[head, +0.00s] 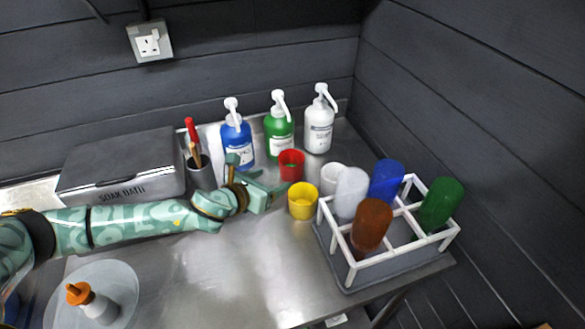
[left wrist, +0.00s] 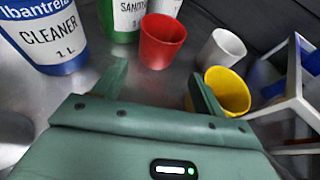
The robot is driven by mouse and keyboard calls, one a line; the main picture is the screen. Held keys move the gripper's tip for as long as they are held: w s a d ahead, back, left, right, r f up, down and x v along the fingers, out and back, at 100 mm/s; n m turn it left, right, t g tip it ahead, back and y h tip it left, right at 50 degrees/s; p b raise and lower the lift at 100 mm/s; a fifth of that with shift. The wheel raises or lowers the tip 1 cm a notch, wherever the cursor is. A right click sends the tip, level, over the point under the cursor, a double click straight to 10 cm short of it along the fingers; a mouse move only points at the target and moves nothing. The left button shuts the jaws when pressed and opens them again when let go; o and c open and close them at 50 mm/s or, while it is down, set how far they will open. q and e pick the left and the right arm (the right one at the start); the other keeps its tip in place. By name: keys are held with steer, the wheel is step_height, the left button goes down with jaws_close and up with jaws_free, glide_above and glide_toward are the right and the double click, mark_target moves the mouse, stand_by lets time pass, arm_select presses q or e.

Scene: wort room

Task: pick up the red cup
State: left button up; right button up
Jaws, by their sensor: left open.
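The red cup (head: 291,164) stands upright on the metal counter, in front of the green bottle and behind the yellow cup. It also shows in the left wrist view (left wrist: 162,41), ahead of the jaws and apart from them. My left gripper (head: 277,187) is open and empty, low over the counter, just short of the red cup. In the left wrist view its two fingers (left wrist: 156,88) are spread, the right one close beside the yellow cup (left wrist: 228,92); I cannot tell whether they touch. My right gripper is not in view.
The yellow cup (head: 303,201) and a white cup (head: 332,178) stand near the red cup. Blue (head: 237,139), green (head: 278,137) and white (head: 318,128) pump bottles stand behind. A grey box (head: 122,166) is at left.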

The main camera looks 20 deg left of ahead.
mark_target(284, 173)
arm_select(q)
steer(key=x, duration=0.3)
steer(key=shift+w+f+b, duration=0.15)
steer(key=shift+f+b, duration=0.1)
steer(key=shift+b, duration=0.1)
steer(key=shift+w+d, duration=0.15)
steer(key=shift+w, duration=0.1)
steer(key=b+x, duration=0.2)
steer(key=x, duration=0.3)
steer(key=shift+f, duration=0.15)
steer(key=shift+c, duration=0.6)
steer(key=c, duration=0.6)
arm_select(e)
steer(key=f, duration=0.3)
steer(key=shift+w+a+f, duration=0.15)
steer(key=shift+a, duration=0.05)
